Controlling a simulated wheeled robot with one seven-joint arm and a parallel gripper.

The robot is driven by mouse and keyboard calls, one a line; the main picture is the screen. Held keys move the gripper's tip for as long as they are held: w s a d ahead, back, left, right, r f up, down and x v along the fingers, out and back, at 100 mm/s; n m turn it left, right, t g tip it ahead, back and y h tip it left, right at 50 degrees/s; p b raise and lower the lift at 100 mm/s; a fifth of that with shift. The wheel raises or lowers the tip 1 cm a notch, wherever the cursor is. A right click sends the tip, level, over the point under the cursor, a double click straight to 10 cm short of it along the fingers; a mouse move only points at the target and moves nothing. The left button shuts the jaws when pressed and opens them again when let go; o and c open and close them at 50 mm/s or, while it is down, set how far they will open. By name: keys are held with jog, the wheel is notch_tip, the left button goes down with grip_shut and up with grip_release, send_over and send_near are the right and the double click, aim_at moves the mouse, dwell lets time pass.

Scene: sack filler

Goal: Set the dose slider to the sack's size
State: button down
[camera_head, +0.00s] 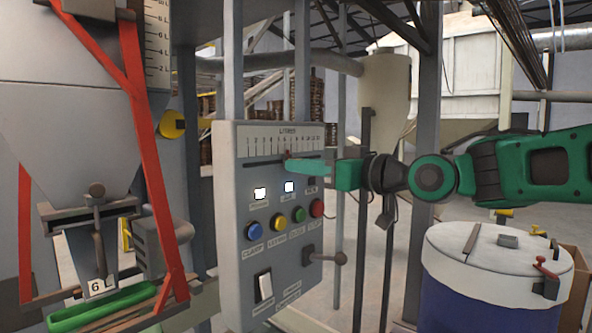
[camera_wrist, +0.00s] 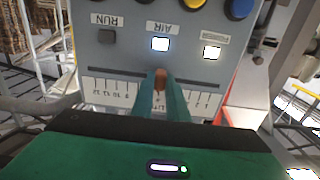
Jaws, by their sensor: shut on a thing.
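The dose slider's reddish-brown knob (camera_head: 287,154) stands in a slot under the LITRES scale (camera_head: 283,141) on the grey control panel. In the wrist view the knob (camera_wrist: 160,78) sits between the two green fingers of my gripper (camera_wrist: 161,92), which is shut on it. In the head view my gripper (camera_head: 290,164) reaches in from the right at the slot. The knob is near the middle of the scale, around 6 or 7; the exact mark is hidden by the fingers. At lower left, a grey sack (camera_head: 90,255) under the hopper spout carries a white tag reading 6 (camera_head: 97,286).
Below the slot are two lit white lamps, a dark RUN lamp (camera_head: 311,183), coloured buttons (camera_head: 278,223), a rocker switch (camera_head: 264,287) and a lever (camera_head: 325,257). A blue drum with a white lid (camera_head: 490,250) stands at right. Red hopper struts (camera_head: 150,170) are at left.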

jog(key=shift+s, duration=0.1)
jog(key=c, duration=1.7)
grip_release()
jog(key=v, duration=1)
jog(key=shift+s+d+f, duration=0.1)
jog(key=shift+s+d, duration=0.1)
jog(key=shift+d, duration=0.05)
